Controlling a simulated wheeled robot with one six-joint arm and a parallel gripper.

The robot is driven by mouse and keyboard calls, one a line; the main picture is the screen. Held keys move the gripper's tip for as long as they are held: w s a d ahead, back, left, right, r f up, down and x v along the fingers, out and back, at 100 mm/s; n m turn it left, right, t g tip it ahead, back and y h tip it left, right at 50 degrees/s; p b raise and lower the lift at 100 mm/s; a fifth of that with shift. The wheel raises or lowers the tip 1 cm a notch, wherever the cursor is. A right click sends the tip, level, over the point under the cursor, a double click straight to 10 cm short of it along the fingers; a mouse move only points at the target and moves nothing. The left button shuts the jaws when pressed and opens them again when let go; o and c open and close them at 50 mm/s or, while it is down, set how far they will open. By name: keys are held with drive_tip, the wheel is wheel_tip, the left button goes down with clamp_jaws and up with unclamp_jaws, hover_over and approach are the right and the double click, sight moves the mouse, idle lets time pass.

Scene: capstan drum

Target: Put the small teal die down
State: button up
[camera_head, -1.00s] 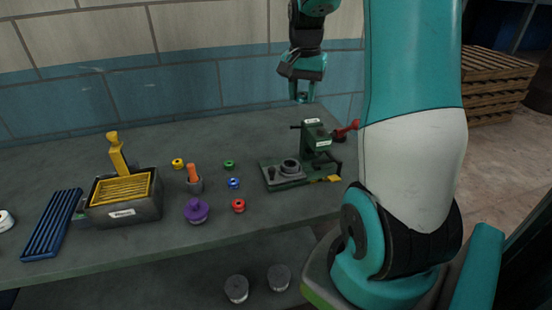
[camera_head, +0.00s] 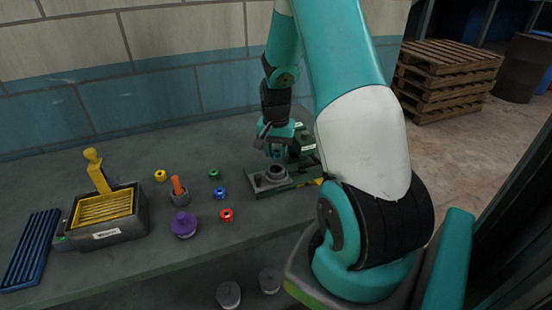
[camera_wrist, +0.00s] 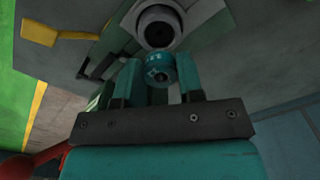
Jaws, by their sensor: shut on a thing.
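The small teal die (camera_wrist: 159,69) is a short round piece between the fingertips of my gripper (camera_wrist: 158,80) in the wrist view. My gripper is shut on it. A grey ring-shaped seat (camera_wrist: 160,26) with a dark round hole lies just beyond the die in that view, and the die overlaps its near edge there. In the head view my gripper (camera_head: 275,150) points down above the grey seat (camera_head: 272,174) on the green bench press (camera_head: 298,180). The die is too small to make out clearly there. I cannot tell whether it touches the seat.
Red (camera_head: 226,215), blue (camera_head: 220,193), green (camera_head: 214,173) and yellow (camera_head: 160,175) rings stand left of the press. A purple knobbed piece (camera_head: 183,225), an orange-handled tool (camera_head: 178,187), a box with a yellow grate (camera_head: 106,211) and a blue rack (camera_head: 30,247) lie further left.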

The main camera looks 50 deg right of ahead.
sight(276, 152)
drive_tip(key=shift+f, duration=1.8)
drive_tip(key=shift+f, duration=0.1)
drive_tip(key=shift+f, duration=0.15)
drive_tip(key=o, duration=1)
drive_tip(key=shift+c, duration=0.2)
